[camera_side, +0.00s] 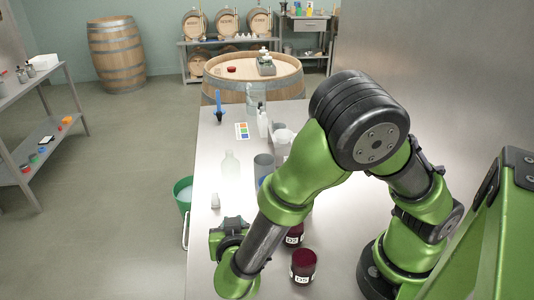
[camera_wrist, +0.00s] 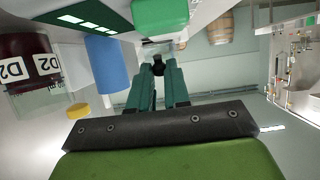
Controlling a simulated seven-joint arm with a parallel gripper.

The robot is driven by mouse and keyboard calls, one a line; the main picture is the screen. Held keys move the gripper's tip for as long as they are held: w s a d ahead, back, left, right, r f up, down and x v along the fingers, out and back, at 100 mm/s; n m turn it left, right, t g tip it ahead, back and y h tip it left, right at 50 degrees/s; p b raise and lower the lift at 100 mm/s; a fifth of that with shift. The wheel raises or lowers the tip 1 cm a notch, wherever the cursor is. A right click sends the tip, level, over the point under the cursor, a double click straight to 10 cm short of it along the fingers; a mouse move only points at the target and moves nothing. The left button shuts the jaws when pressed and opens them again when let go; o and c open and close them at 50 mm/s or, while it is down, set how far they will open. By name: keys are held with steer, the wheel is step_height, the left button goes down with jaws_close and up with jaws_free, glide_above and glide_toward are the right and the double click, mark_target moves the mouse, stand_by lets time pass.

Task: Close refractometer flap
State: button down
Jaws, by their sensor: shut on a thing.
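My gripper (camera_side: 230,235) is low over the left edge of the steel table in the side view. In the wrist view its two green fingers reach forward, and the gripper (camera_wrist: 158,76) is closed around a small dark piece (camera_wrist: 157,68) at the fingertips. I cannot tell whether this piece belongs to the refractometer. The refractometer and its flap cannot be made out clearly in either view; my arm and gripper hide part of the table there.
A clear bottle (camera_side: 231,172), a grey cup (camera_side: 264,165) and a blue item (camera_side: 219,105) stand farther back. A green bucket (camera_side: 183,190) is beside the table's left edge (camera_side: 194,160).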

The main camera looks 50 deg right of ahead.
stand_by(0.3)
steer(key=c, duration=1.1)
jaws_free()
steer(key=v, duration=1.7)
steer(key=shift+f, duration=0.3)
